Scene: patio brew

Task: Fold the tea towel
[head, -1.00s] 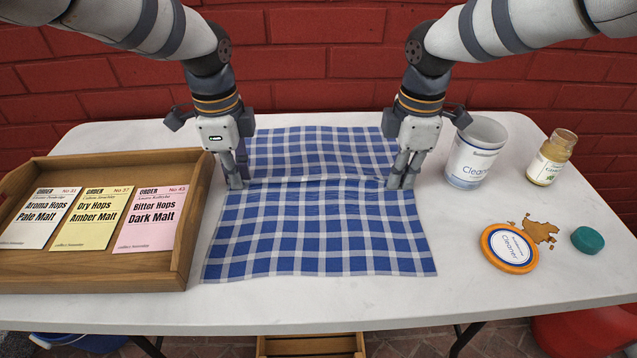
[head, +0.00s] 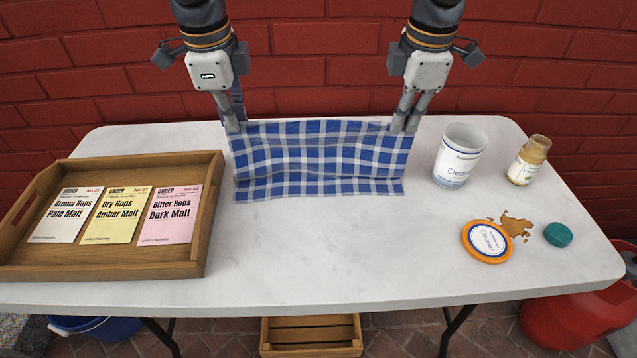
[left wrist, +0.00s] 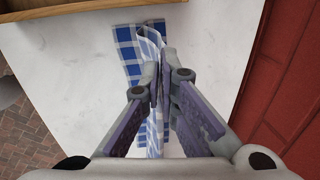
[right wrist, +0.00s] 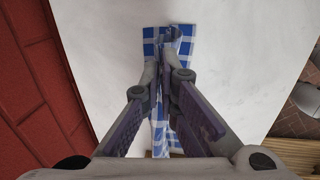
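The blue and white checked tea towel (head: 318,165) hangs between my two grippers at the back of the table, with its lower part on the tabletop. My left gripper (head: 232,125) is shut on its upper left corner. My right gripper (head: 404,125) is shut on its upper right corner. In the left wrist view the towel (left wrist: 128,42) runs between the closed fingertips (left wrist: 163,82). In the right wrist view the towel (right wrist: 183,45) likewise passes between the closed fingertips (right wrist: 167,78). The towel's far side is hidden in the head view.
A wooden tray (head: 213,190) with order cards stands on the left. On the right are a white Cleaner tub (head: 460,155), a small jar (head: 528,160), an orange-rimmed lid (head: 487,241), a brown spill (head: 516,226) and a teal cap (head: 558,234). The table's front middle (head: 320,255) is clear.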

